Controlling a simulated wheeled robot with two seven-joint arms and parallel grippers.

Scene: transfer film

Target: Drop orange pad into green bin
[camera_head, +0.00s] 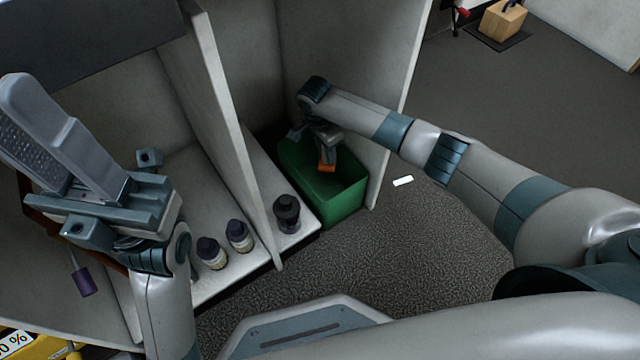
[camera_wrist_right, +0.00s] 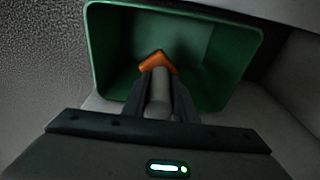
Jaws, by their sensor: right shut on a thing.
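The orange pad (camera_head: 327,168) is at the tip of my right gripper (camera_head: 328,158), over the opening of the green bin (camera_head: 345,203). In the right wrist view the pad (camera_wrist_right: 157,62) shows as a bent orange piece between the fingertips, with the inside of the green bin (camera_wrist_right: 110,60) around it. My right gripper (camera_wrist_right: 155,85) is shut on the pad and points down into the bin. My left gripper (camera_head: 115,195) is raised at the left of the head view, far from the bin; whether its jaws are open is unclear.
Dark bottles (camera_head: 240,236) stand on the low shelf, and another dark container (camera_head: 287,213) is left of the bin. White upright panels (camera_head: 240,150) flank the bin. A small white piece (camera_head: 403,181) lies on the floor to its right. The carpet in front is clear.

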